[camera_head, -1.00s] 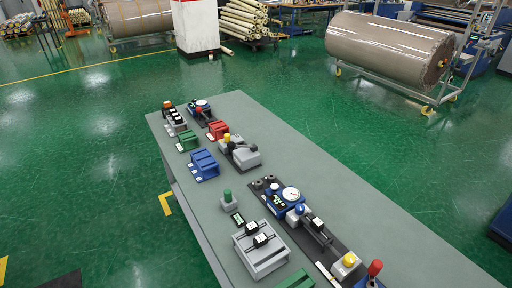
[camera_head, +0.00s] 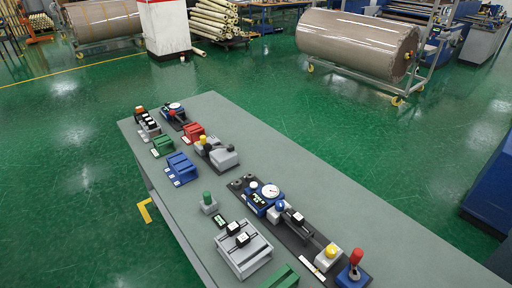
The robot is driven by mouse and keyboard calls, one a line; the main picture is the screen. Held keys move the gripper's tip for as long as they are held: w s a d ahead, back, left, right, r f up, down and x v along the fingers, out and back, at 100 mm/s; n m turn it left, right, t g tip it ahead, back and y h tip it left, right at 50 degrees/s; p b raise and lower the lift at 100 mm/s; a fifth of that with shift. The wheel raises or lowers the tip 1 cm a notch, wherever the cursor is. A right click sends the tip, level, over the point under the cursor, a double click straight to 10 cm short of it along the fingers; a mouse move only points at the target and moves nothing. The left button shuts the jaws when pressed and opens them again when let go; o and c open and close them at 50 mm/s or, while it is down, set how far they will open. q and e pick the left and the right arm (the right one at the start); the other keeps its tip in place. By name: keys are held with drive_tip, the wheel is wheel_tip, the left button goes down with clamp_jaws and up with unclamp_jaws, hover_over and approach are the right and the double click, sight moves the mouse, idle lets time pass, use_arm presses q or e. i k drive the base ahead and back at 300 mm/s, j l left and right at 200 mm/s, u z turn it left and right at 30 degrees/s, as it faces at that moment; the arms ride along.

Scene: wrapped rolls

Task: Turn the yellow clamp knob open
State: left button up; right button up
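Two yellow knobs show on the grey workbench (camera_head: 410,255), and I cannot tell which is the clamp knob. One small yellow knob (camera_head: 203,140) stands on a grey device with a dark lever (camera_head: 222,156) near the bench's middle. The other yellow knob (camera_head: 332,250) tops a pale block (camera_head: 326,261) at the near end of a dark strip, beside a red-handled blue block (camera_head: 353,272). Whether either knob is open or shut is too small to tell. Neither of my grippers is in view.
A dial gauge (camera_head: 270,191) with a blue body, a green knob (camera_head: 207,197), a grey slotted fixture (camera_head: 243,250), a blue holder (camera_head: 181,168) and a red holder (camera_head: 193,132) stand on the bench. Green floor (camera_head: 60,190) is open left. A wrapped roll (camera_head: 355,45) stands behind.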

sight(331, 252)
drive_tip(key=l+z, duration=0.1)
drive_tip(key=z, duration=0.6)
drive_tip(key=i+l+u, duration=0.25)
drive_tip(key=u, duration=0.2)
drive_tip(key=i+l+u, duration=0.65)
drive_tip(key=l+u, duration=0.25)
